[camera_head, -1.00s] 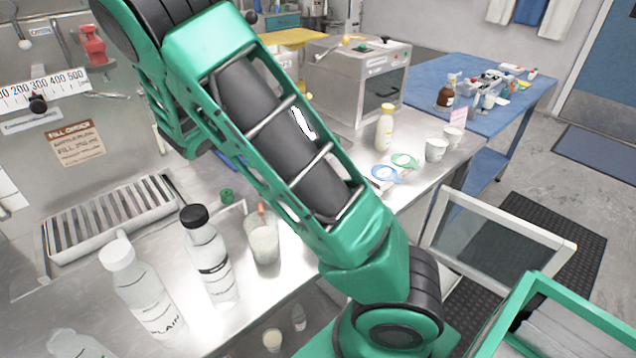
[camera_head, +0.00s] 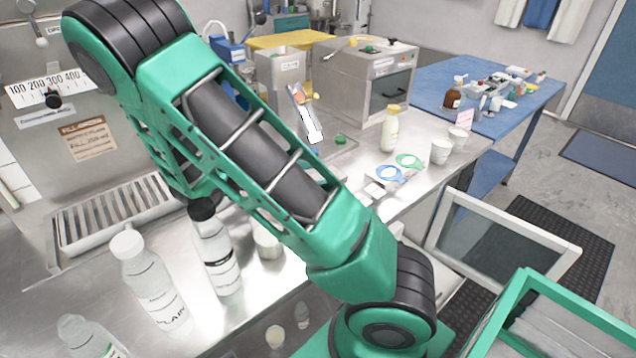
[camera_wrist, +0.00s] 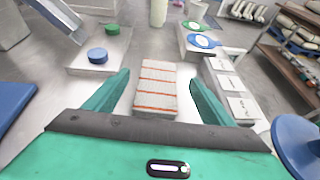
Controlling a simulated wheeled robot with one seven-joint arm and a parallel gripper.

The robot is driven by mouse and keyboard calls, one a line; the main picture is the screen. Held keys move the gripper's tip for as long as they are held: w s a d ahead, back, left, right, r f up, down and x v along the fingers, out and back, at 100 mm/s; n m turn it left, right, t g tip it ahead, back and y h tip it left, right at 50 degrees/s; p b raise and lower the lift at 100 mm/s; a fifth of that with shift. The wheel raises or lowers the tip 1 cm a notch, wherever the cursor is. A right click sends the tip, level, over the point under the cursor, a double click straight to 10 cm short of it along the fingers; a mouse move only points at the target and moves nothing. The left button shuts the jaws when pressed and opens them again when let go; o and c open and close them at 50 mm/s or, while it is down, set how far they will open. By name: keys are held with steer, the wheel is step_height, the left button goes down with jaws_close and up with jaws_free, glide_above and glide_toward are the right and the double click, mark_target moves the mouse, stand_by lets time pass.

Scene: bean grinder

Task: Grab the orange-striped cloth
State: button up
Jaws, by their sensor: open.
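The orange-striped cloth (camera_wrist: 157,92) is a pale folded pad with thin orange stripes across it. In the wrist view it lies on the metal counter in the middle, straight ahead of my gripper. My gripper (camera_wrist: 158,78) is open, with one green finger to the left of the cloth and the other to its right. The near end of the cloth is between the fingers in the picture. I cannot tell whether the fingers are down at its height. In the head view, the cloth and my gripper do not show; my arm covers part of the counter.
A blue knob (camera_wrist: 97,56) and a green knob (camera_wrist: 112,29) sit on a plate ahead left. A blue ring tool (camera_head: 390,174) and a green one (camera_head: 409,161) lie beyond the cloth. White-labelled blocks (camera_wrist: 231,82) stand close right. Several bottles stand at the counter's left.

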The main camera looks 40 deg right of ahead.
steer(key=x, duration=0.6)
steer(key=shift+w, duration=0.15)
steer(key=c, duration=1.2)
